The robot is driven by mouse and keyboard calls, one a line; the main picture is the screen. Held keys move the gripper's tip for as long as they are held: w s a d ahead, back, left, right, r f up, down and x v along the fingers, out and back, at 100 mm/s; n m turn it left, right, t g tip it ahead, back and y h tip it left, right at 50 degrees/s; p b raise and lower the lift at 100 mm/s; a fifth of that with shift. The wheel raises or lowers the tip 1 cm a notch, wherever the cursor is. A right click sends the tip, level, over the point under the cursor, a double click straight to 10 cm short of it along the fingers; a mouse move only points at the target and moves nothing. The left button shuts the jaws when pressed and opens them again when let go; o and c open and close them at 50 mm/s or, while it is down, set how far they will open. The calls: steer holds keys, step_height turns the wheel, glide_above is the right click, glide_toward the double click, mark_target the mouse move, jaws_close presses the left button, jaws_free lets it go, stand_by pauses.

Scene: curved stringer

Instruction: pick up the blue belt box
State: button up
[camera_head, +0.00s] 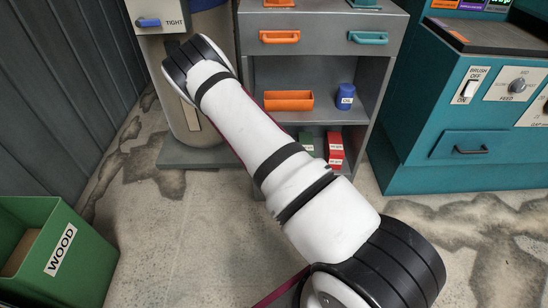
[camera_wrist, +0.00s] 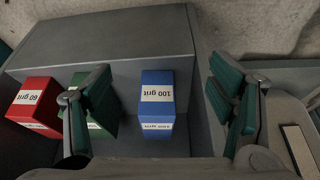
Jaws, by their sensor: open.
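The blue belt box (camera_wrist: 157,92), with an upside-down "100 grit" label, sits on a grey shelf (camera_wrist: 115,55) in the wrist view. My gripper (camera_wrist: 162,88) is open. One finger shows left of the blue box and the other right of it, with visible gaps on both sides. The left finger partly covers a green box (camera_wrist: 107,120). In the head view my gripper and the blue box do not show; my arm covers part of the cabinet.
A red "60 grit" box (camera_wrist: 36,105) stands left of the green one. In the head view the grey cabinet (camera_head: 325,75) holds an orange bin (camera_head: 288,101) and a blue can (camera_head: 345,96). A green WOOD bin (camera_head: 85,255) stands front left, a teal machine (camera_head: 420,140) right.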

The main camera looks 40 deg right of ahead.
steer(key=w+d, duration=0.2)
steer(key=w, duration=0.1)
steer(key=w+d+f, duration=0.1)
steer(key=w+d, duration=0.2)
steer(key=w+d+f+b, duration=0.1)
steer(key=w+d, duration=0.1)
steer(key=d, duration=0.1)
steer(key=shift+w+f, duration=0.15)
steer(key=shift+w, duration=0.25)
steer(key=b+x, duration=0.1)
steer(key=x, duration=0.3)
steer(key=shift+w+f+b, duration=0.1)
steer(key=shift+f+b, duration=0.25)
steer(key=shift+r, duration=0.1)
steer(key=c, duration=1.6)
